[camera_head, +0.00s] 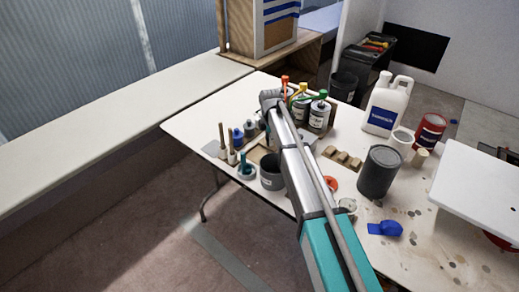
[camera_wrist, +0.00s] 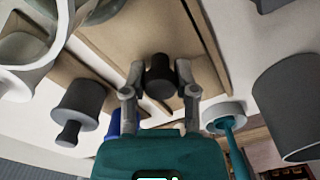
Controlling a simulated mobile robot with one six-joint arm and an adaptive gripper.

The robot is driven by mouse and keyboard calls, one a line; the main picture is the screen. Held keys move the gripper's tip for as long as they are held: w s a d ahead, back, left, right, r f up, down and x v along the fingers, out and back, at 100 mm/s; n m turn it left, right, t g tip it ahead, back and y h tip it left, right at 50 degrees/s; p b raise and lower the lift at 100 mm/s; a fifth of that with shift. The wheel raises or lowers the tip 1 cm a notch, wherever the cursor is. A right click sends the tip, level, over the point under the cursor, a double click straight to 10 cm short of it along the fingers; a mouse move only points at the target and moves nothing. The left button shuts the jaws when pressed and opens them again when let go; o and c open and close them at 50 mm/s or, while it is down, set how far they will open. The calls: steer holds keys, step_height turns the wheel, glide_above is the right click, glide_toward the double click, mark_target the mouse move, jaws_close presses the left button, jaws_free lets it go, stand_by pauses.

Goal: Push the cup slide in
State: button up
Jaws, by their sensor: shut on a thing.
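In the wrist view my gripper (camera_wrist: 160,78) is shut on a short dark grey knob (camera_wrist: 160,70), with one finger on each side. A tan wooden board (camera_wrist: 115,42) lies just behind the knob. I cannot tell clearly whether this board is the cup slide, or how far in it sits. In the head view the fingers and the knob are hidden behind my arm. Bottles with orange, yellow and green pump tops (camera_head: 319,115) stand in a wooden holder close by my wrist.
A dark knobbed piece (camera_wrist: 80,105) and a white pot with a teal brush (camera_wrist: 222,114) flank my gripper. A grey pot (camera_head: 272,172), brushes (camera_head: 231,147), a dark can (camera_head: 378,170) and a white jug (camera_head: 388,103) crowd the table. A blue cloth (camera_head: 385,228) lies nearer the front.

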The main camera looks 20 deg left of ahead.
steer(key=shift+w+d, duration=0.15)
steer(key=shift+w, duration=1.2)
steer(key=o, duration=0.8)
steer(key=shift+s, duration=0.1)
steer(key=o, duration=0.4)
steer(key=shift+d, duration=0.15)
steer(key=shift+o, duration=0.2)
step_height(320, 180, up, 7)
steer(key=p, duration=0.7)
steer(key=shift+s, duration=0.1)
steer(key=shift+d, duration=0.15)
